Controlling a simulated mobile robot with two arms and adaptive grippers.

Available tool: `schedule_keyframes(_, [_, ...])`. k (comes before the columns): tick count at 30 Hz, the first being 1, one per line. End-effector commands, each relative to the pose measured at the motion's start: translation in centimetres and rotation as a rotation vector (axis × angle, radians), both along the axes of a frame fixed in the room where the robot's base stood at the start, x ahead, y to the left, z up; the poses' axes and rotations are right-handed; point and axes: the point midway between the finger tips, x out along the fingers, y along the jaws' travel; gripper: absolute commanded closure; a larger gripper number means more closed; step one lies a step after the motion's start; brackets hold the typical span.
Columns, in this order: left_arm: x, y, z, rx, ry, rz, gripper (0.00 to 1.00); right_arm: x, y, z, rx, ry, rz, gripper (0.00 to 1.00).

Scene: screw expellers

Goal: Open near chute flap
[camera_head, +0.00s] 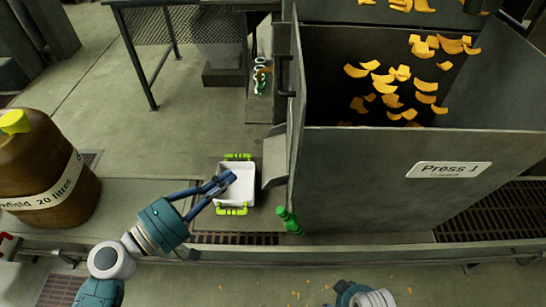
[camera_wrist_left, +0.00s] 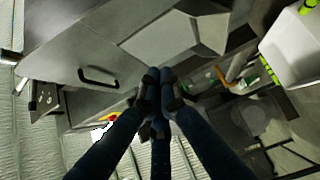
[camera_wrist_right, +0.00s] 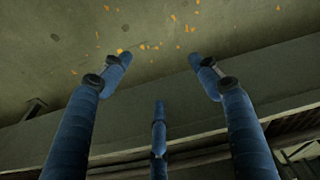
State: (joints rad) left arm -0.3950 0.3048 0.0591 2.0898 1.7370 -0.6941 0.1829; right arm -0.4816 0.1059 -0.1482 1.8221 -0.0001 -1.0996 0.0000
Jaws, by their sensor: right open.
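The press labelled "Press 1" (camera_head: 448,170) is a grey metal hopper. On its left side an angled grey chute (camera_head: 275,157) sticks out; it also shows in the left wrist view (camera_wrist_left: 165,35). A dark bar handle (camera_head: 284,75) sits on that side, farther back, and shows in the left wrist view (camera_wrist_left: 98,80). I cannot tell which plate is the flap. My left gripper (camera_head: 226,181) is over the white tray, left of the chute and apart from it. Its fingers (camera_wrist_left: 160,80) are together and empty. My right gripper (camera_wrist_right: 160,72) is open and empty, low in front of the press.
A white tray (camera_head: 238,197) with green handles stands below the chute. A brown 20-litre jug (camera_head: 45,170) stands at left. Orange peels (camera_head: 400,90) are in the hopper; bits lie on the floor.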

Motion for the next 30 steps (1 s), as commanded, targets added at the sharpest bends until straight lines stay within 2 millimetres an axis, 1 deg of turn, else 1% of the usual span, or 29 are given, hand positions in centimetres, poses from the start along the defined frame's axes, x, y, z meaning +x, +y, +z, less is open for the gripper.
schedule_keyframes(5, [0.4,-0.4,0.0,-0.001,0.001,0.001,1.0,0.0,0.0,-0.2,0.0,0.0,0.0,0.38])
schedule_keyframes(8, [1.3,-1.2,0.2,-0.001,-0.001,0.002,1.0,-0.3,0.0,-1.0,-0.001,0.007,0.001,0.38])
schedule_keyframes(11, [2.7,-2.6,0.3,-0.002,-0.002,0.001,1.0,-0.8,-0.1,-2.1,-0.001,0.014,0.002,0.38])
schedule_keyframes(15, [4.9,-4.8,0.3,-0.004,-0.002,0.002,1.0,-1.6,-0.2,-3.8,-0.002,0.024,0.004,0.38])
schedule_keyframes(20, [7.2,-7.1,0.2,-0.002,-0.001,0.001,1.0,-2.4,-0.3,-5.3,-0.003,0.032,0.006,0.38])
schedule_keyframes(24, [7.1,-9.3,0.1,-0.001,0.001,0.001,1.0,-3.3,-0.4,-6.6,-0.004,0.041,0.008,0.38])
schedule_keyframes(27, [7.1,-10.3,0.0,-0.001,0.002,0.001,1.0,-3.8,-0.4,-7.3,-0.004,0.044,0.009,0.38])
schedule_keyframes(30, [7.1,-10.9,-0.1,0.001,0.002,0.001,1.0,-4.0,-0.5,-7.6,-0.004,0.045,0.009,0.38])
